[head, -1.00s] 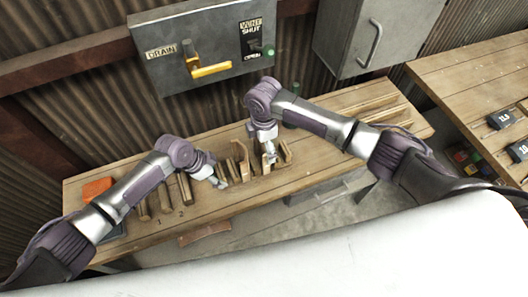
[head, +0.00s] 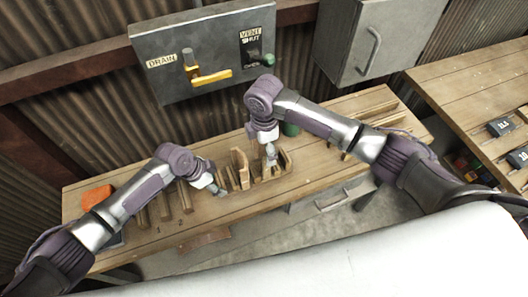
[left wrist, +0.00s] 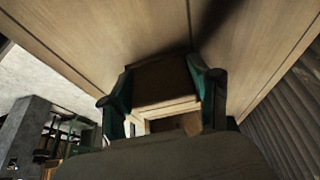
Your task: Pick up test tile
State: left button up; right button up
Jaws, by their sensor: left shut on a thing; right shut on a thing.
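My left gripper (head: 218,190) is low over the workbench, just left of a wooden rack (head: 262,180). In the left wrist view its two green-sided fingers (left wrist: 162,98) are shut on a brown flat-faced block (left wrist: 163,80), close to a pale wooden surface. I cannot tell whether this block is the test tile. My right gripper (head: 270,158) points down into the rack from above. It is shut on a small piece that its fingers mostly hide. An upright wooden slab (head: 240,165) stands between the two grippers.
Wooden bars (head: 165,207) lie left of the rack, and an orange block (head: 97,196) sits at the bench's left end. A green can (head: 290,128) stands behind the right gripper. A panel with a yellow lever (head: 210,77) hangs behind. A second bench (head: 475,75) is at right.

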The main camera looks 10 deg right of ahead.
jog(key=s+d+r, duration=0.1)
jog(key=s, duration=0.8)
jog(key=s+d+r, duration=0.2)
jog(key=s, duration=0.8)
jog(key=shift+s+d+r, duration=0.15)
jog(key=shift+d+r, duration=0.05)
jog(key=shift+r, duration=0.1)
pick_arm(q)
jog(key=o, duration=1.3)
jog(key=v, duration=1.2)
